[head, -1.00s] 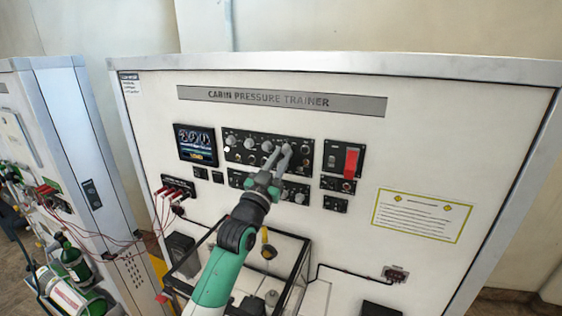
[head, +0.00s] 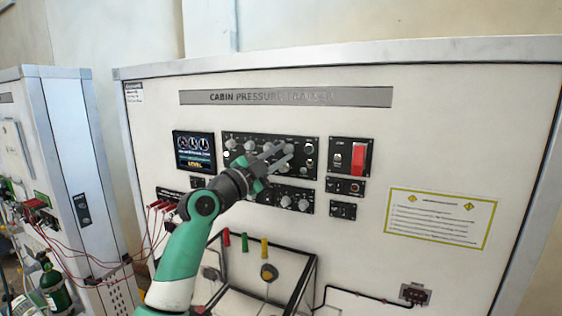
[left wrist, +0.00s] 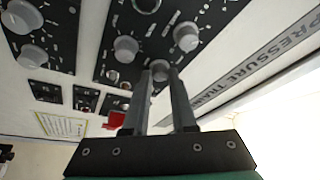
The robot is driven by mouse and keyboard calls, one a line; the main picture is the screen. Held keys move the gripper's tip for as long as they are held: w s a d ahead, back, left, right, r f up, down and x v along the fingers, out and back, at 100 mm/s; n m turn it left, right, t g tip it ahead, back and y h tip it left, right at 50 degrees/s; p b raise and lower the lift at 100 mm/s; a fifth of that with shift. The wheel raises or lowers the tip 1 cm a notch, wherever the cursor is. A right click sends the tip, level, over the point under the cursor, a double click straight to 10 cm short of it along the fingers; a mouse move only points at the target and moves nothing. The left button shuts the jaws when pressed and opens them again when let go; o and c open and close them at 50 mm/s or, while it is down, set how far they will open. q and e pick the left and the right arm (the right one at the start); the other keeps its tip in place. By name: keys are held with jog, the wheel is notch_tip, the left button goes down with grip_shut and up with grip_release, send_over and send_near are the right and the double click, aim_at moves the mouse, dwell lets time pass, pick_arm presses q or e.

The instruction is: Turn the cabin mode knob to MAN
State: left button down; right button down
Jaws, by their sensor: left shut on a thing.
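The upper black control panel (head: 228,140) carries a row of grey knobs; its small labels are unreadable, so I cannot tell which knob is marked cabin mode or where MAN lies. My left gripper (head: 286,151) reaches this panel from the lower left. In the left wrist view its two long fingers (left wrist: 161,72) are shut on a small grey knob (left wrist: 160,66), one finger on each side. The fingers hide much of this knob and its pointer. Other knobs sit close by, one left (left wrist: 126,48) and one right (left wrist: 186,36). My right gripper is not in view.
A display screen (head: 194,152) is left of the panel, and a red guarded switch (head: 358,157) is right. A lower knob panel (head: 307,194) sits beneath. Red cables (head: 112,266) hang at the left.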

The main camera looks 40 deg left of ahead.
pick_arm(q)
jog(key=m+p, duration=0.1)
jog(key=m, duration=0.1)
jog(key=m+g+h+p, duration=0.1)
jog(key=m, duration=0.1)
jog(key=shift+a+r, duration=0.15)
jog(key=shift+r, duration=0.25)
jog(key=m+p, duration=0.2)
jog(key=p, duration=0.1)
jog(key=m+g+p, duration=0.1)
jog(key=m+p, duration=0.1)
jog(key=p, duration=0.2)
jog(key=m+g+p, duration=0.1)
jog(key=m+p, duration=0.1)
jog(key=p, duration=0.1)
jog(key=shift+r+h+p, duration=0.3)
jog(key=shift+r, duration=0.05)
jog(key=shift+f+m+g+p, duration=0.3)
jog(key=shift+g+p, duration=0.1)
jog(key=shift+p, duration=0.35)
jog(key=c, duration=0.7)
grip_release()
